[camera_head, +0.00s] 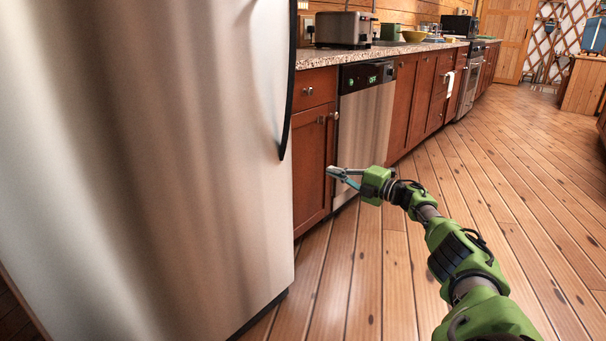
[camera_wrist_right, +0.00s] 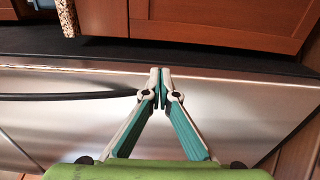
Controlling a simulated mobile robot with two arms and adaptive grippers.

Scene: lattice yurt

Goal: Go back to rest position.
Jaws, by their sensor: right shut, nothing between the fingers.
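My green right arm reaches in from the lower right of the head view. Its gripper (camera_head: 334,173) is in front of the lower cabinets, near the dishwasher's left edge. In the right wrist view the gripper (camera_wrist_right: 160,72) has its two teal-lined fingers together at the tips, with nothing between them. Behind the fingers in that view is a steel appliance surface (camera_wrist_right: 250,105) with a dark handle (camera_wrist_right: 60,97). My left gripper is not in view.
A large steel fridge (camera_head: 140,150) fills the left. Wooden cabinets (camera_head: 314,150), a dishwasher (camera_head: 365,125) and a counter with a toaster (camera_head: 344,29) run along the wall. The plank floor (camera_head: 520,170) to the right is clear.

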